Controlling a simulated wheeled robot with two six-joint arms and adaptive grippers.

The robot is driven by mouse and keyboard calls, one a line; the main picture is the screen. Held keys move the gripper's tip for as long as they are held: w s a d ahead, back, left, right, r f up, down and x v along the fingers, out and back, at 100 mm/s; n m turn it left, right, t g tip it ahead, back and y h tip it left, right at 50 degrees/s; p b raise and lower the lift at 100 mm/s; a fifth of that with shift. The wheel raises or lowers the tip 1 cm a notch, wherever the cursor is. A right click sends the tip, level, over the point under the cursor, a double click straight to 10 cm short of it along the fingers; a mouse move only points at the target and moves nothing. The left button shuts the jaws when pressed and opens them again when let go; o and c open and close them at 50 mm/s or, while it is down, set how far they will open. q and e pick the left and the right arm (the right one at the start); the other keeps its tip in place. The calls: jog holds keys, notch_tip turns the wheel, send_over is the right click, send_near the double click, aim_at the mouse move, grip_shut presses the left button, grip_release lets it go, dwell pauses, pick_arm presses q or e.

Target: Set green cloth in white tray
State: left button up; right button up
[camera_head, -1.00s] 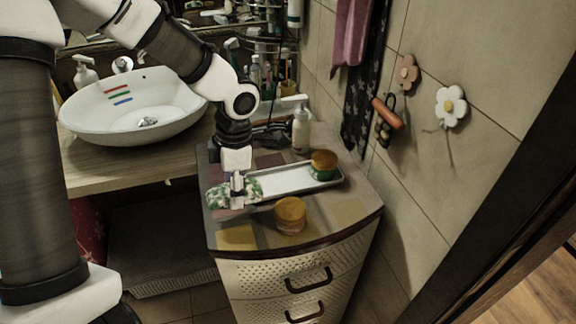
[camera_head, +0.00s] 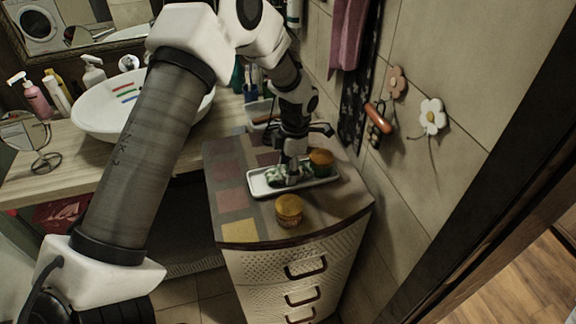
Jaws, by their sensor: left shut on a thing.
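The white tray (camera_head: 262,186) lies on top of the drawer cabinet. The green and white patterned cloth (camera_head: 275,177) is at the tray, over its left and middle part. My left gripper (camera_head: 291,178) points down over the tray and is shut on the cloth. The gripper and wrist hide part of the cloth, so I cannot tell whether it touches the tray floor. My right gripper is not in view.
An orange-lidded jar (camera_head: 320,161) stands at the tray's right end, close to my gripper. Another jar (camera_head: 289,209) with a yellow lid stands in front of the tray. The white basin (camera_head: 100,118) is at the left. The cabinet top's left side is clear.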

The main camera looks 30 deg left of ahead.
pick_arm(q)
jog(key=o, duration=1)
jog(key=shift+o, duration=0.2)
notch_tip(320, 180, up, 12)
jog(key=w+b, duration=0.1)
jog(key=b, duration=0.1)
jog(key=shift+d, duration=0.4)
jog(key=shift+r, duration=0.1)
